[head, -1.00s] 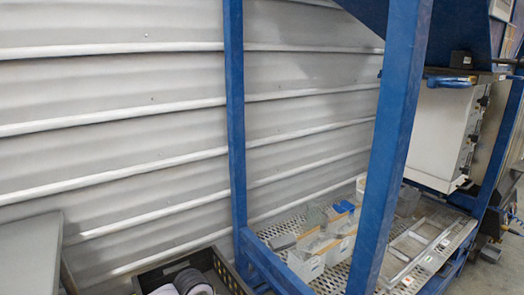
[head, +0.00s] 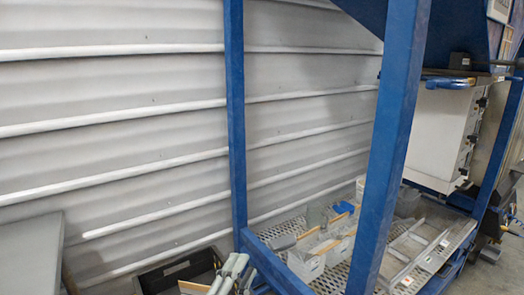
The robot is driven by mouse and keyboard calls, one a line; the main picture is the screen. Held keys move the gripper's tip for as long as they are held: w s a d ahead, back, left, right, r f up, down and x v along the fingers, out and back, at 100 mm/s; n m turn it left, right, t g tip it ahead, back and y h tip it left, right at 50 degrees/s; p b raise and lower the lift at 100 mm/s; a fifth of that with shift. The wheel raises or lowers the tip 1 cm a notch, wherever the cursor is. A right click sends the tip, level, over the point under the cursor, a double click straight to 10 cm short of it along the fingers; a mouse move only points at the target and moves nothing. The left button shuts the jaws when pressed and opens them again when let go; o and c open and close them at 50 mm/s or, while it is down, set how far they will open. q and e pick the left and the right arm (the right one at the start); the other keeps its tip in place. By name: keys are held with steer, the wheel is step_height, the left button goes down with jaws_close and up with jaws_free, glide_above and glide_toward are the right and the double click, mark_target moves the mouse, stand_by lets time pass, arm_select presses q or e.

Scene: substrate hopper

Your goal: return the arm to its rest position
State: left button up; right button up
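What looks like my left gripper (head: 234,268) shows at the bottom edge of the head view, in front of the right side of a black crate. Only pale grey finger-like parts show, close side by side and pointing up. The picture does not show clearly whether they are apart or shut, and I see nothing held between them. The rest of the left arm is below the picture. My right gripper is not in view.
The black crate (head: 168,272) holds a tan-edged item at the bottom. A blue frame post (head: 236,120) stands behind the gripper. White bins (head: 306,266) stand on a perforated shelf to the right. A grey surface (head: 30,258) is at the left.

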arm_select(q)
steer(key=s+a+f+n+g+y, duration=0.35)
steer(key=a+f+n+y, duration=0.2)
steer(key=a+f, duration=0.2)
steer(key=s+a+f+n+g+y, duration=0.3)
steer(key=s+a+f+n+y, duration=0.1)
steer(key=a+f+n, duration=0.4)
steer(key=s+f+n+g, duration=0.1)
steer(key=s+f+g, duration=0.4)
steer(key=s, duration=0.4)
steer(key=s+f+n+g, duration=0.2)
steer(key=s+f+g, duration=0.25)
steer(key=s, duration=0.55)
step_height(320, 180, down, 26)
steer(key=s+g+p, duration=0.1)
steer(key=s+a+f, duration=0.2)
steer(key=s+f, duration=0.5)
steer(key=s, duration=0.1)
steer(key=s+a+f+g+p, duration=0.1)
steer(key=s+f, duration=0.7)
steer(key=shift+s+a+f+m, duration=0.15)
steer(key=shift+s+a+m, duration=0.2)
steer(key=shift+s+m, duration=0.1)
